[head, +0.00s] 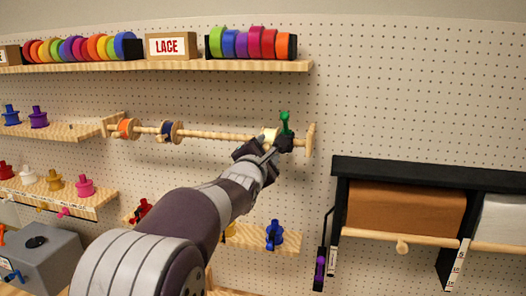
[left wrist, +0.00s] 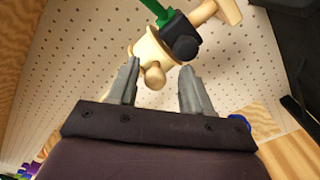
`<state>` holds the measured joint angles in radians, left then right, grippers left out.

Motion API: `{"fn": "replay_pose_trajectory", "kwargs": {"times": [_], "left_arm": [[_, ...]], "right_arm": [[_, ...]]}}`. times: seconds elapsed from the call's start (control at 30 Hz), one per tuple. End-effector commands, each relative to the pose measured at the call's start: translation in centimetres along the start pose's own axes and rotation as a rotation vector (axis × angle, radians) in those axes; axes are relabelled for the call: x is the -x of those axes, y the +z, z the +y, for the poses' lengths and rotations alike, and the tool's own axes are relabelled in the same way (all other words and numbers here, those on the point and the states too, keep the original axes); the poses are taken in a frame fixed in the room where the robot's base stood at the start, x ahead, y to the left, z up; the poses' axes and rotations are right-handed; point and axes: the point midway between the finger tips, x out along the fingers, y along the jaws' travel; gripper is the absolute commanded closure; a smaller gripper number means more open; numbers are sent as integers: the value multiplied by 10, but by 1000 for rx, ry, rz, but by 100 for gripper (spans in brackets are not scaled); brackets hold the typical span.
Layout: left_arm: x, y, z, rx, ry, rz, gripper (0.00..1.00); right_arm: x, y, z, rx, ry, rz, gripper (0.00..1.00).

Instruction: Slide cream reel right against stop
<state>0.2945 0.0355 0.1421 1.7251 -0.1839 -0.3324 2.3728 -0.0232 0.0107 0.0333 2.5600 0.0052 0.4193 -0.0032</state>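The cream reel (head: 269,134) is on the wooden rod (head: 215,135), near its right end and partly hidden by my left gripper. In the left wrist view the cream reel (left wrist: 147,48) is just beyond the fingertips, with a rounded pale peg (left wrist: 154,75) pointing toward the gap between them. The black stop with a green handle (head: 285,124) is on the rod right of the reel. It also shows in the left wrist view (left wrist: 182,38), close beside the reel; I cannot tell whether they touch. My left gripper (left wrist: 160,84) is open and empty. My right gripper is out of view.
An orange reel (head: 127,128) and a blue reel (head: 168,132) sit on the rod's left part. A shelf of ribbon rolls (head: 185,67) runs above. A black cabinet (head: 430,172) stands right of the rod. A ledge with a blue spool (head: 274,235) is below.

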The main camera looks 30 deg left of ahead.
Motion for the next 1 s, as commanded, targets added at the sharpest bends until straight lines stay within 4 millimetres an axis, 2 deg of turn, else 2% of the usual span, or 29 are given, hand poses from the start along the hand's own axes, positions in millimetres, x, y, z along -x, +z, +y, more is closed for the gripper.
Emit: {"fn": "replay_pose_trajectory", "kwargs": {"times": [0.23, 0.37, 0.57, 0.7, 0.8, 1.0], "left_arm": [[1, 0, 1, 0, 3, -1, 51], [12, 0, 0, 0, 5, -3, 51], [56, -1, -3, -1, 7, -4, 51], [93, 2, -2, -2, 5, -3, 51], [112, 3, -1, -2, 4, -2, 51], [127, 3, -2, -2, 2, -1, 51]], "right_arm": [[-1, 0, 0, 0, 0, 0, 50], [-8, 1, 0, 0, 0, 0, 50], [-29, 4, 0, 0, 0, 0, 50], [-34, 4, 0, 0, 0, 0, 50], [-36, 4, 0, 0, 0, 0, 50], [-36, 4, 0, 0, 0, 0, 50]]}}
